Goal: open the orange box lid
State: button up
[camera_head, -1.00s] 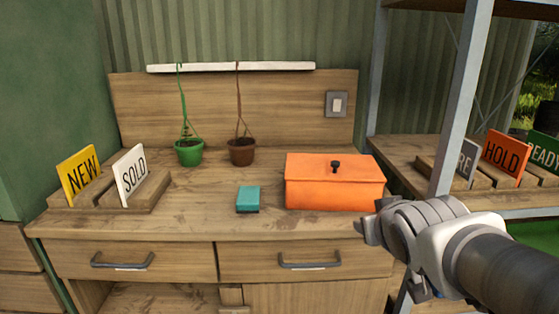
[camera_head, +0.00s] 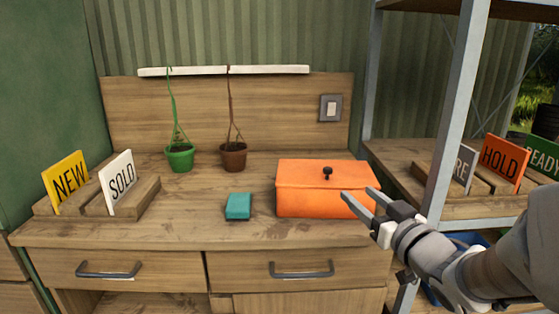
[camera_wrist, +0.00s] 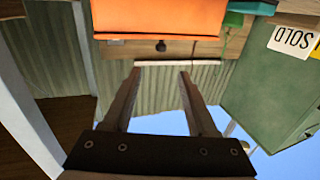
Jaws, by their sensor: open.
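The orange box (camera_head: 318,203) stands on the wooden worktop, right of centre, with its lid (camera_head: 322,172) closed. A small black knob (camera_head: 327,174) sits on top of the lid. My gripper (camera_head: 358,194) is open and empty at the box's right front, its fingers pointing left towards it. In the head view the fingertips overlap the box's right end; I cannot tell whether they touch it. The wrist view is upside down and shows the orange box (camera_wrist: 160,16) at the top, beyond the spread fingers (camera_wrist: 160,73), with the dark knob (camera_wrist: 161,46) below it.
A teal block (camera_head: 238,206) lies left of the box. A green pot (camera_head: 179,157) and a brown pot (camera_head: 233,156) stand behind. A metal shelf post (camera_head: 455,120) rises at the right. Sign holders (camera_head: 135,197) stand at the left. The front worktop is clear.

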aim_at(321, 174)
jog(key=p+x, duration=0.5)
jog(key=x, duration=1.2)
jog(key=shift+w+a, duration=0.1)
jog(key=shift+a, duration=0.05)
grip_shut()
dwell(1.2)
